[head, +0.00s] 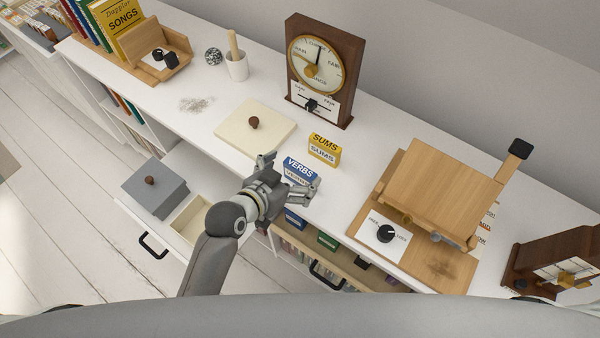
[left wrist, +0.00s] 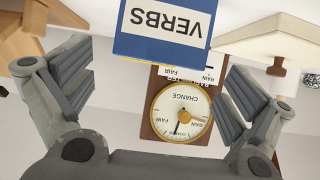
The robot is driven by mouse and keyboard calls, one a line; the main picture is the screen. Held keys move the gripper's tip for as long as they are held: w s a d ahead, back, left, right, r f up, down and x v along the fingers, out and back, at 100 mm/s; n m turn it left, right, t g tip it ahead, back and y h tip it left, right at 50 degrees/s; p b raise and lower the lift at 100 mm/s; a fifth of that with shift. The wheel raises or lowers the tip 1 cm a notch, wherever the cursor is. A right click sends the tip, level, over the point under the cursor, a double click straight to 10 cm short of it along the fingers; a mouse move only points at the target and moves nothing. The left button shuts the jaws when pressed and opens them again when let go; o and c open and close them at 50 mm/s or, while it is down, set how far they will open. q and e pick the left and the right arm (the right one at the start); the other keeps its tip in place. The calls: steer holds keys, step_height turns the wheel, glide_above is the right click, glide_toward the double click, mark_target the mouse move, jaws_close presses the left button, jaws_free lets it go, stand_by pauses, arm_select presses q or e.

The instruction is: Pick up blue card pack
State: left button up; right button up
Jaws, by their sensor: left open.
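The blue card pack (head: 299,171), labelled VERBS, stands on the white desk top in the head view. It also shows upside down at the top of the left wrist view (left wrist: 164,32). My left gripper (head: 290,174) is open, with its fingers spread to either side of the pack. In the left wrist view the open left gripper (left wrist: 158,92) has the pack ahead of it, between and beyond the fingers. Whether any finger touches it I cannot tell. My right gripper is not in view.
A yellow SUMS pack (head: 324,149) stands just behind the blue one. A cream lid (head: 250,132) with a knob lies to the left. A wooden stand (head: 440,190) is to the right, and a barometer (head: 322,70) stands behind. An open drawer (head: 170,222) is below left.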

mark_target(300, 169)
arm_select(q)
steer(key=shift+x, duration=1.85)
steer(key=shift+s, duration=0.1)
steer(key=c, duration=1)
